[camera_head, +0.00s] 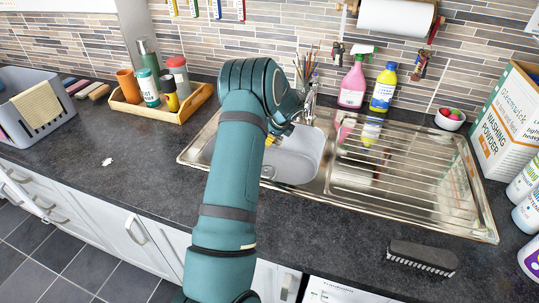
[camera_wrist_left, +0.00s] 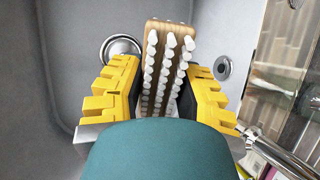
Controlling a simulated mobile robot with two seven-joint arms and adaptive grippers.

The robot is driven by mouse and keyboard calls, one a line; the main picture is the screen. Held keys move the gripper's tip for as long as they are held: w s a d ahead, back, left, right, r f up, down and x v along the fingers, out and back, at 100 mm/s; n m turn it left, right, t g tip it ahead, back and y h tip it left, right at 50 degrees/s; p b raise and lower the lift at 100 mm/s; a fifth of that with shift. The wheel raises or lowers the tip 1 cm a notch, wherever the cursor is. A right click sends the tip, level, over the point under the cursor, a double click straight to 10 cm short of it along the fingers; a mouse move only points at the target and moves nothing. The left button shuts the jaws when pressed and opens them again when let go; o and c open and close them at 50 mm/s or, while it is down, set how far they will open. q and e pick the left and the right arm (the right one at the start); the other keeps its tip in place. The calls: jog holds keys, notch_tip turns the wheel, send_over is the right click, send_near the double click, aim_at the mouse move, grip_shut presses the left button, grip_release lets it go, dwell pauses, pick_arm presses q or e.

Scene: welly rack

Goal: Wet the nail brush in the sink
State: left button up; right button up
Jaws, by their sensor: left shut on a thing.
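The nail brush (camera_wrist_left: 166,65) has a wooden body and rows of white bristles. My left gripper (camera_wrist_left: 163,82) is shut on it, with yellow fingers on both sides. In the wrist view the brush is over the grey sink bowl (camera_wrist_left: 75,30), with a round drain fitting (camera_wrist_left: 121,46) behind it; whether it touches the bowl I cannot tell. In the head view my arm hides the brush and part of the sink bowl (camera_head: 300,158). A chrome tap (camera_head: 311,102) stands behind the bowl. No running water shows. My right gripper is not in view.
A ribbed draining board (camera_head: 410,165) lies right of the bowl. Pink (camera_head: 353,85) and yellow (camera_head: 383,88) bottles stand behind it. A dark brush (camera_head: 422,257) lies at the front right. A wooden tray (camera_head: 165,110) of bottles is left; the counter before it is mostly clear.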

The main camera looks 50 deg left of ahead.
pick_arm(q)
jog(key=shift+r+p, duration=1.35)
jog(key=shift+r, duration=0.65)
jog(key=shift+r+p, duration=0.8)
jog(key=shift+r, duration=0.4)
jog(key=shift+r+p, duration=1.55)
jog(key=shift+r, duration=0.4)
